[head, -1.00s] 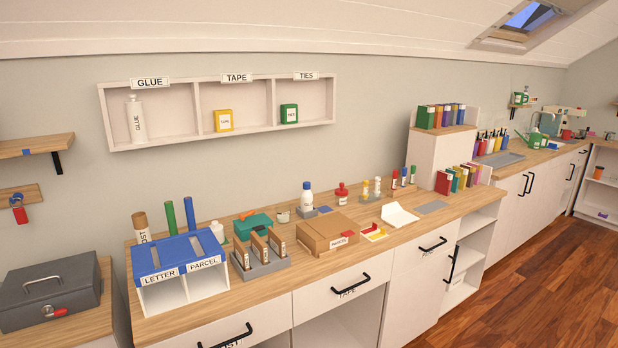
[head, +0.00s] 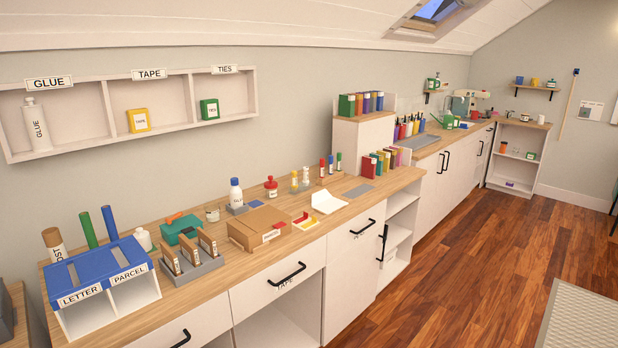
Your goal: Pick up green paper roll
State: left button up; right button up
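The green paper roll (head: 88,230) stands upright at the left end of the wooden counter, behind the blue-topped letter and parcel sorter (head: 98,268). A brown roll (head: 54,242) stands to its left and a blue roll (head: 110,223) to its right. The sorter hides the lower end of the green roll. Neither of my grippers shows in the head view.
A cardboard parcel (head: 259,226), a grey stamp rack (head: 192,267) and a teal box (head: 181,229) stand on the counter (head: 334,216). A wall shelf (head: 130,108) hangs above. The wooden floor (head: 470,255) at right is clear up to a pale mat (head: 583,318).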

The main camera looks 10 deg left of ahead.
aim_at(87, 225)
jog(key=u, duration=1.45)
